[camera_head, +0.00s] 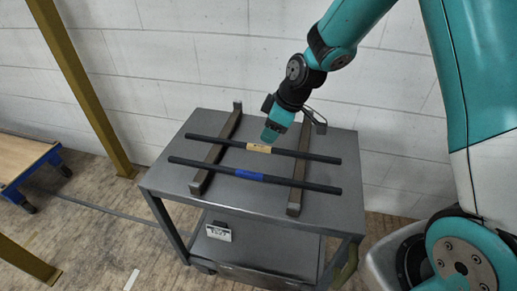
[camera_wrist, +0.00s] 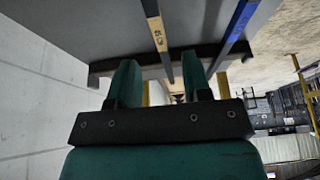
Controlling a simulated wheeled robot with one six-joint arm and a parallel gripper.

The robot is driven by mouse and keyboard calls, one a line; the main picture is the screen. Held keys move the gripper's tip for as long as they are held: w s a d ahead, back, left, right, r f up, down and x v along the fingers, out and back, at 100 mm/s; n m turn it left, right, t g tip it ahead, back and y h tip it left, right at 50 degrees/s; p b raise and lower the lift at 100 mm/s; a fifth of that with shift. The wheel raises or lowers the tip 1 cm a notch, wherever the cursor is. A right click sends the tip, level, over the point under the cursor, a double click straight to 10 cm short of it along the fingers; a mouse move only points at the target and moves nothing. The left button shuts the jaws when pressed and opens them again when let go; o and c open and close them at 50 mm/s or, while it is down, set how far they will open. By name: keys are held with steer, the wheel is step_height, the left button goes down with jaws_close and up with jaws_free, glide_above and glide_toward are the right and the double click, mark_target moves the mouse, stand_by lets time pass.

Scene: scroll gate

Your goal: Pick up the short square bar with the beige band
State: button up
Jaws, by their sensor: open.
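The dark bar with the beige band (camera_head: 258,148) lies across two raised rails on a grey cart, behind the blue-banded bar. It looks slightly shorter than that one, and its ends overhang the rails. My gripper (camera_head: 270,134) is just above and behind the beige band. In the wrist view, the open fingers (camera_wrist: 159,60) stand to either side of the beige-banded bar (camera_wrist: 157,32), which passes through the gap between them. Nothing is held. I cannot tell exactly how far the fingertips are from the bar.
The bar with the blue band (camera_head: 249,174) lies roughly parallel in front on the same rails. The left rail (camera_head: 217,152) and right rail (camera_head: 300,170) rest on the grey cart top (camera_head: 160,180). A white wall (camera_head: 200,50) is close behind. A yellow post (camera_head: 85,90) stands left.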

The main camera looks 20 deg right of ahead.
mark_target(259, 146)
steer(key=shift+x, duration=3.05)
steer(key=shift+w+r, duration=0.2)
steer(key=shift+w, duration=0.05)
jaws_close()
